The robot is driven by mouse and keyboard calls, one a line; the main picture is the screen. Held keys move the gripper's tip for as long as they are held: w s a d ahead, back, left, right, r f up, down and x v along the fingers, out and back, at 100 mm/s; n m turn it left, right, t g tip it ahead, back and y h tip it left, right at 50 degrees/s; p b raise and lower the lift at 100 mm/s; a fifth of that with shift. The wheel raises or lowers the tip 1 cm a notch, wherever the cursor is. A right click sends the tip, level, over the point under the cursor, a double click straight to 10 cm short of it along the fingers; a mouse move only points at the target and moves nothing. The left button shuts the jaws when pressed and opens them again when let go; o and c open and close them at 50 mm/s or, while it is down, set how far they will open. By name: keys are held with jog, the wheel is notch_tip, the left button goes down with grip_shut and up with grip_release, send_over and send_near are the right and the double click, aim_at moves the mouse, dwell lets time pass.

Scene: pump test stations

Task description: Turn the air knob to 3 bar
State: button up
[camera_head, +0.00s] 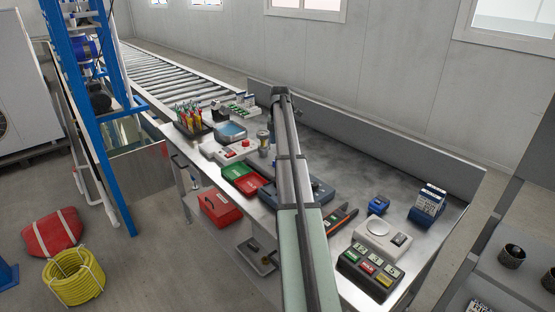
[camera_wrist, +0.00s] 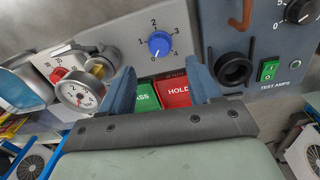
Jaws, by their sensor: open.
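In the wrist view a round blue knob (camera_wrist: 160,44) sits on a light grey panel with a scale from 0 to 4 around it. In the head view my arm hides much of the bench middle, and the fingers cannot be made out.
Green PASS (camera_wrist: 145,97) and red HOLD (camera_wrist: 174,92) surfaces show between the fingers. A red knob (camera_wrist: 58,74) is left of the gauge. A dark panel at right carries a black knob (camera_wrist: 300,10) and a green switch (camera_wrist: 268,70). A white scale (camera_head: 383,240) stands on the bench.

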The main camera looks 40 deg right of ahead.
jog(key=f, duration=0.8)
jog(key=shift+w+f, duration=0.25)
jog(key=shift+c, duration=0.3)
jog(key=c, duration=1)
